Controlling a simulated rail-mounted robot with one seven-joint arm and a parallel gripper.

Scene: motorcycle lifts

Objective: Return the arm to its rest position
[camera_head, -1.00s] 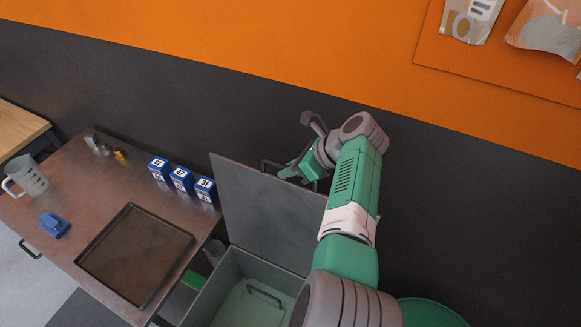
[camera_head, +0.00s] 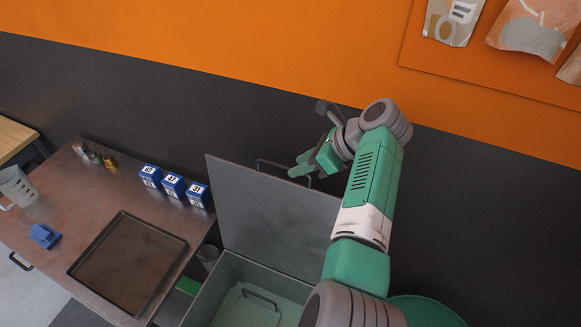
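My arm, green and grey, reaches up from the bottom right and bends at a grey elbow joint. My gripper (camera_head: 301,170) is at its far end, beside the upper edge of the raised lid (camera_head: 262,215) of a grey box. A dark handle (camera_head: 270,164) on the lid shows just left of the gripper. The fingers are small and partly behind the lid's edge, so I cannot tell whether they are open or shut, or whether they touch the handle.
The open box (camera_head: 215,284) has a handled tray (camera_head: 240,310) inside. Left of it, a metal table (camera_head: 78,215) carries a dark tray (camera_head: 128,218), blue numbered boxes (camera_head: 173,186), a blue item (camera_head: 45,236) and a pitcher (camera_head: 18,187). Dark wall stands behind; free space lies right of my arm.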

